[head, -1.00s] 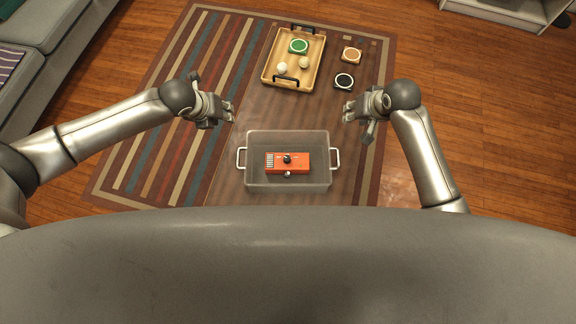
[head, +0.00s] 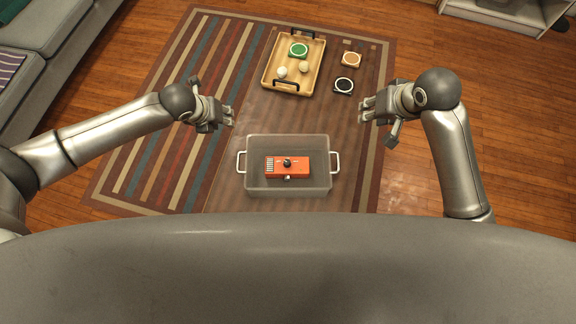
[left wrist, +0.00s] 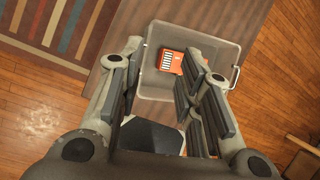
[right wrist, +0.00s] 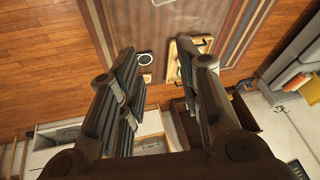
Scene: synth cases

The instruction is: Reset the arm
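My right gripper (head: 366,109) is empty and its fingers stand apart, to the right of the clear bin and over the edge of the rug. Its spread fingers also show in the right wrist view (right wrist: 160,85). My left gripper (head: 230,118) is empty and open, to the left of and above the bin in the head view. Its parted fingers show in the left wrist view (left wrist: 160,85) with nothing between them touching. Both arms are held apart from all objects.
A clear bin (head: 318,188) with white handles holds an orange box with a black knob (head: 300,169).

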